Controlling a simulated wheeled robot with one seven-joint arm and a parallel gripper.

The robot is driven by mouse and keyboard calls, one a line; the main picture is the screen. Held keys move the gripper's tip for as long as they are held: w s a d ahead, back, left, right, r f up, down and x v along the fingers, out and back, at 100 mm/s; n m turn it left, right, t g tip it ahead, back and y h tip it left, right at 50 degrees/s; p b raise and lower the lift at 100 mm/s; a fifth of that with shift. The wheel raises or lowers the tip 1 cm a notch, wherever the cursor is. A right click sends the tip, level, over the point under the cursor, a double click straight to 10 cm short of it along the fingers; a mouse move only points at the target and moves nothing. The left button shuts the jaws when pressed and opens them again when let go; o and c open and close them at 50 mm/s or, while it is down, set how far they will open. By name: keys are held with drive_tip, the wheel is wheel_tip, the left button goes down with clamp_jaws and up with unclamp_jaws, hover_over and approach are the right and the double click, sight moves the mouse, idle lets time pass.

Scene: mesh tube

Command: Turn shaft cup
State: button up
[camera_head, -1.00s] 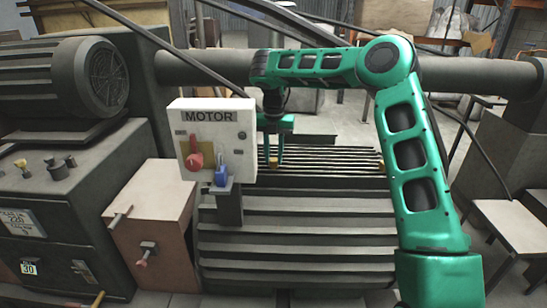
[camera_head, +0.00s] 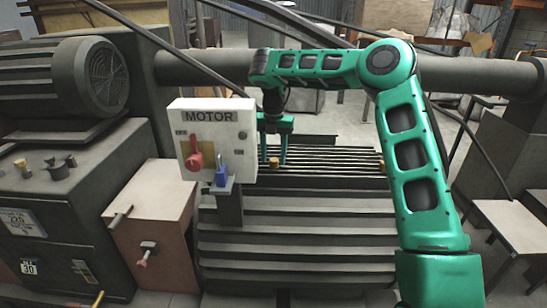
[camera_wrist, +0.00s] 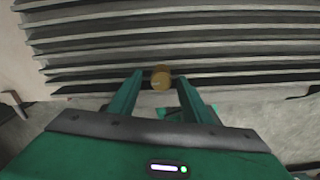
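The shaft cup is a small brass-coloured cylinder (camera_head: 274,162) low at the slatted grey machine, just right of the motor box. In the wrist view the cup (camera_wrist: 160,77) sits between the tips of my two green fingers, with a visible gap on each side. My gripper (camera_head: 274,160) points down at the cup and is open around it. In the wrist view my gripper (camera_wrist: 160,80) shows its fingers spread, one on either side of the cup. Contact with the cup cannot be seen.
A white MOTOR box (camera_head: 215,135) with a red handle and a blue padlock stands close left of my gripper. A second small brass-coloured piece (camera_head: 382,167) is at the right end of the slats. A thick grey pipe (camera_head: 205,70) runs across behind.

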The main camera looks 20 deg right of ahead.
sight(274, 159)
wheel_tip(274, 159, up, 11)
drive_tip(key=shift+w, duration=0.15)
idle(0.5)
idle(0.4)
drive_tip(key=f+m, duration=0.4)
drive_tip(key=m, duration=0.6)
drive_tip(key=f+m, duration=0.4)
drive_tip(key=m, duration=0.6)
drive_tip(key=f+m, duration=0.4)
drive_tip(key=m, duration=0.6)
drive_tip(key=shift+s, duration=0.25)
